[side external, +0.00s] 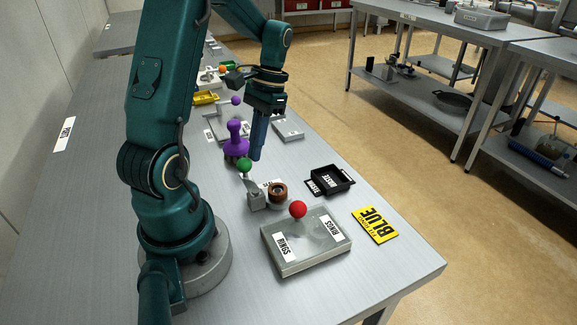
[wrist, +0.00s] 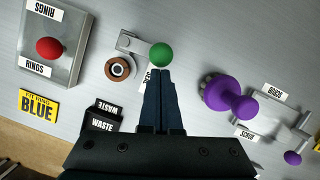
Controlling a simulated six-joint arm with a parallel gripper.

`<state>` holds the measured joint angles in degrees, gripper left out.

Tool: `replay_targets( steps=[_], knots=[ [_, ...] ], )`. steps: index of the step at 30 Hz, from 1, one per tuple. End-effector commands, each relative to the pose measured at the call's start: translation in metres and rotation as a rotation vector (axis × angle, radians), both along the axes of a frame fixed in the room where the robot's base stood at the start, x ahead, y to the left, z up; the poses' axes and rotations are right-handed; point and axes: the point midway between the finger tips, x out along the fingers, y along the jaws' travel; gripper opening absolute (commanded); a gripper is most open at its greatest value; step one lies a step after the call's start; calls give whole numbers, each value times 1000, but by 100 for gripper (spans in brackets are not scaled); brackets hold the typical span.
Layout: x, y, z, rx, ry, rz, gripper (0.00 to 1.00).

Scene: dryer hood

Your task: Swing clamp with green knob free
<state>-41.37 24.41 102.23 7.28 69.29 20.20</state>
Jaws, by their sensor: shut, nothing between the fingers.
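The green knob (side external: 244,165) sits at the end of a small grey metal clamp (side external: 256,195) on the bench. In the wrist view the green knob (wrist: 161,55) is just beyond my fingertips, with the clamp's arm (wrist: 132,42) running left from it. My gripper (side external: 256,156) points down with its fingers together and empty, close beside the knob. The wrist view also shows the fingers (wrist: 160,75) closed. I cannot tell whether they touch the knob. A brown ring-shaped part (side external: 277,192) lies right next to the clamp.
A purple knobbed part (side external: 236,142) stands close behind the clamp. A grey box (side external: 283,258) with a red knob (side external: 298,209) is in front. A black waste tray (side external: 340,177) and a yellow label (side external: 376,224) lie to the right. Bench is clear toward the front right.

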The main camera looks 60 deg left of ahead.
Motion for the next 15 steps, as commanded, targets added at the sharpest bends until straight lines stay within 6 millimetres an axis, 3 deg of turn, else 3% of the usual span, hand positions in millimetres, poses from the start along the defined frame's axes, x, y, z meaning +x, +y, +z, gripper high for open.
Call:
replay_targets(
  steps=[15],
  knots=[
    [6, 2, 1, 1, 0, 6, 0]
  ],
)
